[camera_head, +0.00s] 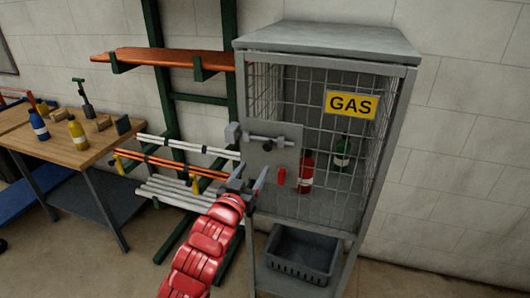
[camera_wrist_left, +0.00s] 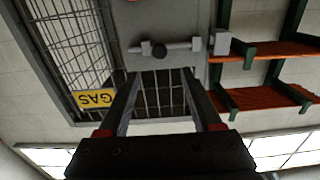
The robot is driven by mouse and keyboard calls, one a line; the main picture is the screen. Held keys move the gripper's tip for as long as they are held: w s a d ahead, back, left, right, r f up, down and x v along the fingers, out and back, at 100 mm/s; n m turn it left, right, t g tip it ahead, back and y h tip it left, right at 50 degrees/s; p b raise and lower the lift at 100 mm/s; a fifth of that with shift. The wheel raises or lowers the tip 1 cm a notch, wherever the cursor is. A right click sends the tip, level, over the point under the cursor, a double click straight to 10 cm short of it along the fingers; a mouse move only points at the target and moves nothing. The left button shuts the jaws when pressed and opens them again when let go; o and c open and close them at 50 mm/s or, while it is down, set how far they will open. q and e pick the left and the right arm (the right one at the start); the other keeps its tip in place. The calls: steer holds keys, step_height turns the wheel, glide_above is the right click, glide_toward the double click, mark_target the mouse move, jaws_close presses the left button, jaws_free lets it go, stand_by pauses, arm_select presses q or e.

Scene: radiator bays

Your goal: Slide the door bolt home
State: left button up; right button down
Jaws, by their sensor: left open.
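The door bolt (camera_head: 268,141) is a grey horizontal rod on a grey plate (camera_head: 262,160) on the gas cage door. A dark knob (camera_wrist_left: 158,50) stands out from the rod in the left wrist view. A grey keeper block (camera_head: 232,134) sits on the cage frame left of the bolt; it also shows in the wrist view (camera_wrist_left: 222,44). My left gripper (camera_head: 252,180) is open and empty, below the bolt in the head view. In the wrist view its fingertips (camera_wrist_left: 159,74) point toward the knob, apparently short of it. My right gripper is out of view.
The mesh cage (camera_head: 388,150) carries a yellow GAS sign (camera_head: 351,105) and holds a red (camera_head: 306,172) and a green bottle (camera_head: 342,153). A red piece (camera_head: 281,177) shows by the plate. A pipe rack (camera_head: 168,155) and workbench (camera_head: 75,145) stand left.

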mark_target(267, 147)
arm_select(q)
steer(key=p+x, duration=0.2)
steer(key=x, duration=0.7)
steer(key=shift+r+p, duration=0.15)
steer(key=shift+p, duration=0.15)
steer(key=shift+x, duration=0.75)
jaws_close()
stand_by(0.4)
